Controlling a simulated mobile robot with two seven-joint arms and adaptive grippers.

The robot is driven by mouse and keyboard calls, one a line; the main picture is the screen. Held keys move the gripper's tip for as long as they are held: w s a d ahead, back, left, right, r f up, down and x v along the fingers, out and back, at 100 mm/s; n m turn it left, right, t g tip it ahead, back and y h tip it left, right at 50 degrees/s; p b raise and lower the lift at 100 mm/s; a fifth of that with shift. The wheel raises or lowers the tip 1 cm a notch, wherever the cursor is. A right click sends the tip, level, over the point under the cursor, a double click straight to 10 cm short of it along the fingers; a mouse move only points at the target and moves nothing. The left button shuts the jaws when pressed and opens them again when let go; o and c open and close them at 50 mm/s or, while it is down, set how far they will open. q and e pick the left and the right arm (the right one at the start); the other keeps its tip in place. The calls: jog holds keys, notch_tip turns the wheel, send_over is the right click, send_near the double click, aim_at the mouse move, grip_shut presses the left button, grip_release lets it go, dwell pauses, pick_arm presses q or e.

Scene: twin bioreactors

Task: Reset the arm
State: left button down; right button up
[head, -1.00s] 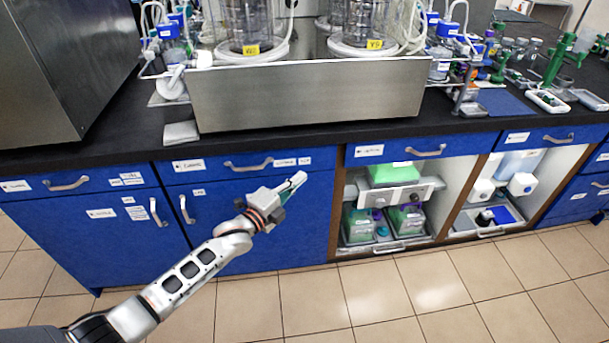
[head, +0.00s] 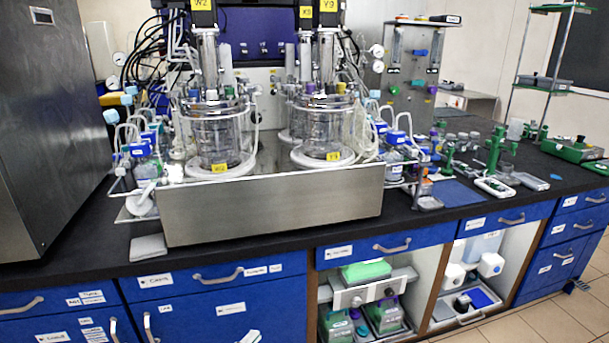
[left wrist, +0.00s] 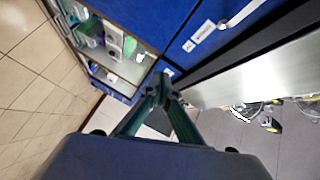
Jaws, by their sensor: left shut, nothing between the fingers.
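Only the pale tip of my left gripper (head: 249,337) shows in the head view, at the bottom edge in front of the blue cabinet doors. In the left wrist view the dark green fingers of my left gripper (left wrist: 162,95) converge and meet at their tips. They are shut with nothing between them. The gripper is in front of the bench, below the black worktop, and appears to touch nothing. The rest of my left arm is out of the head view. My right gripper is in neither view.
The steel bioreactor base (head: 270,212) with glass vessels (head: 218,135) stands on the black bench (head: 75,262). Blue drawers (head: 215,283) line its front. Open shelves (head: 433,290) hold green-lidded boxes and bottles. Tiled floor (head: 545,325) is clear at the right.

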pick_arm(q)
jog(key=s+a+f+n+g+y+p, duration=0.1)
jog(key=s+a+f+n, duration=0.1)
jog(key=s+n, duration=0.3)
jog(key=s+a+f+n+g+y+p, duration=0.1)
jog(key=s+n, duration=0.4)
jog(key=s, duration=0.7)
jog(key=s+a+f+n+g+y, duration=0.2)
jog(key=s+a+f+n, duration=0.1)
jog(key=s, duration=0.5)
notch_tip(320, 180, down, 2)
jog(key=shift+s+f+n+y+p, duration=0.1)
jog(key=shift+s+n+y+p, duration=0.25)
jog(key=shift+n, duration=0.55)
